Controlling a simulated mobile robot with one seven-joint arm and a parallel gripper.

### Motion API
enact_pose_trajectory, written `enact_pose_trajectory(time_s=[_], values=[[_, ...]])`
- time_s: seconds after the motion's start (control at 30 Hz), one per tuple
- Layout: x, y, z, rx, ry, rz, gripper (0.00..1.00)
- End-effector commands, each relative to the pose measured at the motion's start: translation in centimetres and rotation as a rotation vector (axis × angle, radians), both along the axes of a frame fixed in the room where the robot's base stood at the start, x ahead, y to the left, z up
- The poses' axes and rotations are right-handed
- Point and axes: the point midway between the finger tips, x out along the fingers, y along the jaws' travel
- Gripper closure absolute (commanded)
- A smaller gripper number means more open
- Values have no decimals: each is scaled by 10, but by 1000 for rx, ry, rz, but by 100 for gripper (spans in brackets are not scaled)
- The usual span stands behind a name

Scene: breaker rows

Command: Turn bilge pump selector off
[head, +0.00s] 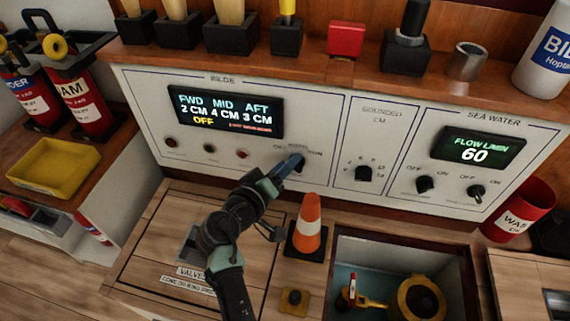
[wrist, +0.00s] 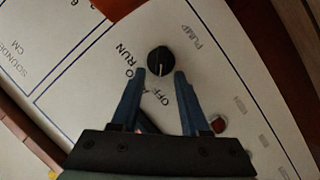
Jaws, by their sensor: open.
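The bilge pump selector is a small black round knob (head: 297,163) at the lower right of the white BILGE panel (head: 320,120). In the wrist view the knob (wrist: 159,60) shows a white pointer line aimed down the picture, with OFF below it and RUN to its left. The label between them is partly hidden by a finger. My gripper (head: 283,172) is at the knob in the head view. In the wrist view its blue fingers (wrist: 160,74) are apart, their tips just below and either side of the knob, with nothing between them. Contact cannot be told.
The bilge display (head: 227,111) reads 2, 4 and 3 CM, with OFF in yellow. A sounder knob (head: 363,173) and sea water switches (head: 425,184) are to the right. An orange cone (head: 309,224) stands close below my gripper, beside an open hatch (head: 455,262).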

Motion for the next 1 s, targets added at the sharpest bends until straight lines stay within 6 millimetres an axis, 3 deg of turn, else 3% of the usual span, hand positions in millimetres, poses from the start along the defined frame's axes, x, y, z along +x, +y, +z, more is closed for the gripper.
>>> enact_pose_trajectory(time_s=[0.17, 0.63, 1.0], values=[[-14, 8, 5, 0, 2, 1, 55], [-95, 50, 31, 1, 1, 1, 55], [-111, 58, 35, -1, 0, 0, 55]])
